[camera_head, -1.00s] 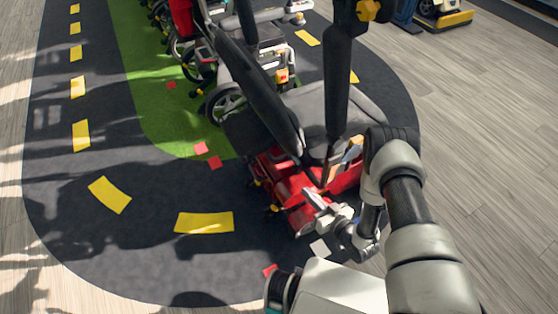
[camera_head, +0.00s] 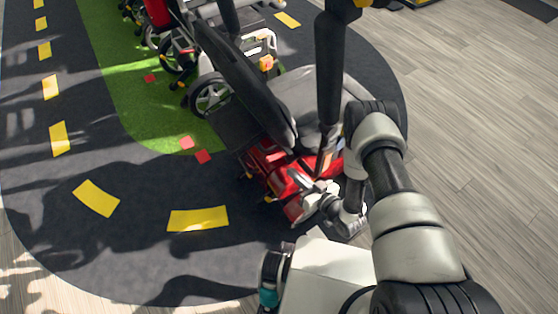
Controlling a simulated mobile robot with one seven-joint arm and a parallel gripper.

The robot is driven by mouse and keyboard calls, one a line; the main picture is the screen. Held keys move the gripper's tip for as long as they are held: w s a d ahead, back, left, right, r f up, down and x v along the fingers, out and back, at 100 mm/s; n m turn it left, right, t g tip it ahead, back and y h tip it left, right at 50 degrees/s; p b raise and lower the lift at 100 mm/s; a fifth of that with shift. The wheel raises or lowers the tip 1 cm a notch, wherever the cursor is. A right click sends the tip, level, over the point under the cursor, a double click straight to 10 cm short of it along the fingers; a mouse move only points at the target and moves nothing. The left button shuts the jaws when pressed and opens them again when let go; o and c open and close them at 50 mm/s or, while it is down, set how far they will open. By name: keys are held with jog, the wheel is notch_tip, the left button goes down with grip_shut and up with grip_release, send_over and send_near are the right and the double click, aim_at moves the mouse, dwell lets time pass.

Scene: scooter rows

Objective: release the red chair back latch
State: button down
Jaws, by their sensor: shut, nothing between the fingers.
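The red chair (camera_head: 270,166) is a mobility scooter with a red base, a grey seat (camera_head: 305,92) and a tall dark back (camera_head: 240,80). It stands on the dark track right of the middle. My gripper (camera_head: 308,192) is low beside the rear of the red base, with my arm reaching in from the lower right. The fingers look close together with nothing held. I cannot tell whether they touch the base. The back latch is not clear to make out; it is small or hidden behind the back, the arm or the gripper.
Other scooters and wheelchairs (camera_head: 160,18) stand in a row behind on the green strip (camera_head: 125,85). Small red squares (camera_head: 187,143) lie on the floor. The dark track with yellow dashes (camera_head: 198,219) is clear at left, and the wooden floor (camera_head: 480,110) is clear at right.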

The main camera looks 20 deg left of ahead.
aim_at(277, 156)
jog(key=b+x, duration=0.2)
jog(key=x, duration=0.8)
jog(key=shift+s, duration=0.15)
